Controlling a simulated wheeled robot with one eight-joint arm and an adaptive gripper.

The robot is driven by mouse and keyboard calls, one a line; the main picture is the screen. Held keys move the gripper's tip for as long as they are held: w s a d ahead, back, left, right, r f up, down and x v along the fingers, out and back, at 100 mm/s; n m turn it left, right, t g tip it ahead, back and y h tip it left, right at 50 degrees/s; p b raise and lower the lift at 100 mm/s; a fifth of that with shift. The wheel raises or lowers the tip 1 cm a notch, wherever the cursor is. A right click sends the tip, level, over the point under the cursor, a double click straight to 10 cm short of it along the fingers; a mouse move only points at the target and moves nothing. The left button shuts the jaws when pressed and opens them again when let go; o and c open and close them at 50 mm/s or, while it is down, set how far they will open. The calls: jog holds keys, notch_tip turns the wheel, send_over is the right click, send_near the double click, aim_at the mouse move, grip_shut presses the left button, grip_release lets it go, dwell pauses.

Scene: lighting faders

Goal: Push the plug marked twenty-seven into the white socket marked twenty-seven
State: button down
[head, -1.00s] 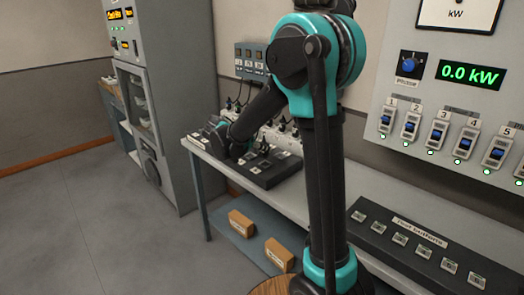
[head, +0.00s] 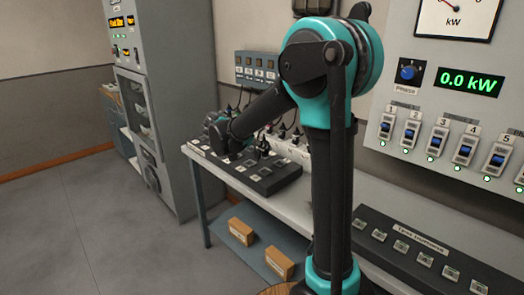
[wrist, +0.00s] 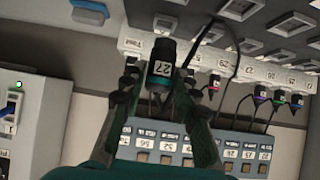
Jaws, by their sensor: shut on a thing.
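My gripper (wrist: 160,82) is shut on a black plug (wrist: 163,58) in the wrist view. The plug carries a white label reading 27 and a teal band, and a finger lies on each side of it. A white socket strip (wrist: 222,62) with numbered labels runs behind and to the right of the plug. I cannot pick out the socket marked 27. A gap between plug and strip cannot be judged here. In the head view my gripper (head: 232,143) is over the bench, by the dark box and the white strip (head: 296,151); the held plug is unclear there.
Several other black plugs with coloured bands (wrist: 262,95) and cables stand along the strip. A blue-grey numbered panel (wrist: 200,148) is near my fingers. In the head view, a dark box (head: 262,180) lies on the bench (head: 205,160), and a grey cabinet (head: 165,90) stands left.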

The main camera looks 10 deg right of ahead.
jog(key=shift+r, duration=2.5)
jog(key=shift+w, duration=0.1)
jog(key=w+d, duration=0.2)
jog(key=w, duration=3.2)
jog(key=shift+w, duration=0.4)
jog(key=shift+f, duration=0.1)
jog(key=shift+f, duration=2.15)
jog(key=shift+f, duration=1.1)
